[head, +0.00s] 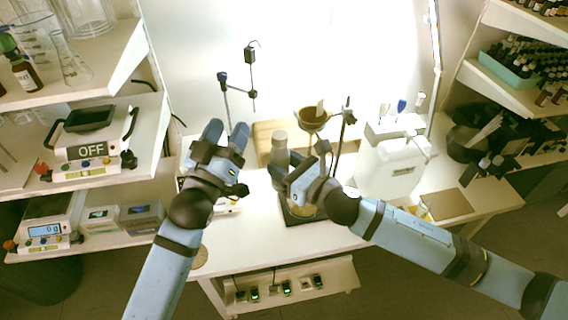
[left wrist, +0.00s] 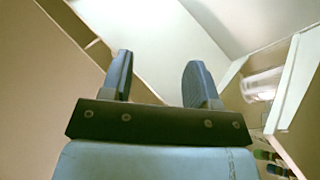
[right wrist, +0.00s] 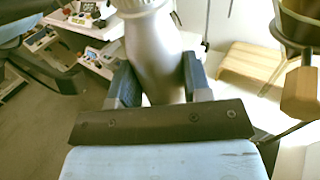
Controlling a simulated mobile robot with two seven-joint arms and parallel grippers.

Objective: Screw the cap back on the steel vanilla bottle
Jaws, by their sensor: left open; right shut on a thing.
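The grey steel bottle (head: 280,150) is upright in the head view, partly hidden by my right gripper (head: 289,177). In the right wrist view, the bottle (right wrist: 154,55) stands between the two fingers of my right gripper (right wrist: 155,84), which is shut on it. Its top is cut off by the frame edge, so I cannot tell whether a cap sits on it. My left gripper (head: 227,133) is open, to the left of the bottle and apart from it. In the left wrist view the gap of my left gripper (left wrist: 157,80) is empty. I make out no separate cap.
A stand holding a brown bowl (head: 312,118) is just right of the bottle, with a wooden block (head: 264,133) behind. A dark square plate (head: 297,219) lies below my right gripper. The front of the white table (head: 255,245) is clear.

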